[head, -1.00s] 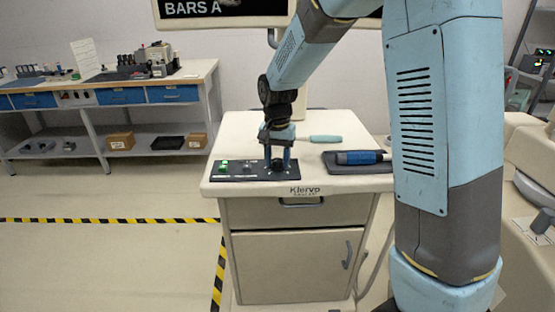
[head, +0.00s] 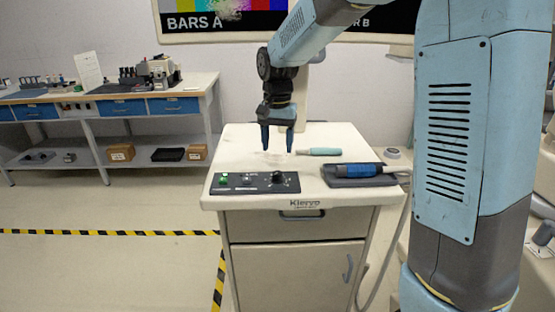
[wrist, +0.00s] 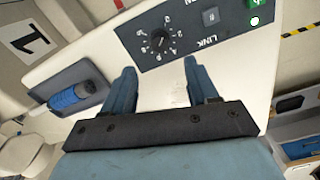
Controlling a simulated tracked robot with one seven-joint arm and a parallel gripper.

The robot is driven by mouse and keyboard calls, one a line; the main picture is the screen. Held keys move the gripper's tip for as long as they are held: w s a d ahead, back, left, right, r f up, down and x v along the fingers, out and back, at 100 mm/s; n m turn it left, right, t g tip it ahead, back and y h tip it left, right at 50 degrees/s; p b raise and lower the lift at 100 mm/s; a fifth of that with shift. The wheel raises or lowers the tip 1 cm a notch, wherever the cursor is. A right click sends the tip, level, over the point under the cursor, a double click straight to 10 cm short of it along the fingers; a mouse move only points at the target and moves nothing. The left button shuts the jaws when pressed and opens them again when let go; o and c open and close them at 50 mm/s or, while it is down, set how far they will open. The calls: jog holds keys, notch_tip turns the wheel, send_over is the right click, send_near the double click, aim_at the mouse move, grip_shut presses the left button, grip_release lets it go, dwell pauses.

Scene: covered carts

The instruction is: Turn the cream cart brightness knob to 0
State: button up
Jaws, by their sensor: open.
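The cream cart (head: 300,265) stands in the middle of the head view, with a dark control panel (head: 240,190) along its front left top edge. The black round brightness knob (head: 278,178) sits at the panel's right end. In the wrist view the knob (wrist: 160,41) shows a white pointer mark and a ring of small characters, too small to read surely. My gripper (head: 277,150) is open and empty, pointing down above the cart top, above and behind the knob. In the wrist view its two fingers (wrist: 158,85) are apart, with nothing between them.
A blue-gripped tool (head: 362,170) rests in a dark tray (head: 345,182) on the right. A teal-handled tool (head: 322,152) lies behind. A display (head: 215,22) hangs above.

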jog(key=shift+r, duration=2.1)
jog(key=s+d+r+n+t, duration=0.1)
jog(key=s+d+r, duration=0.2)
jog(key=s+d, duration=0.3)
jog(key=s+d+r+t, duration=0.2)
jog(key=s+d+r, duration=0.1)
jog(key=s+d, duration=0.2)
jog(key=s+d+f+n+t, duration=0.1)
jog(key=s+d, duration=0.2)
jog(key=s, duration=0.4)
jog(key=s+d+n+t, duration=0.1)
jog(key=s+d, duration=0.3)
jog(key=s, duration=0.4)
jog(key=shift+f+t, duration=0.3)
jog(key=shift+f, duration=0.1)
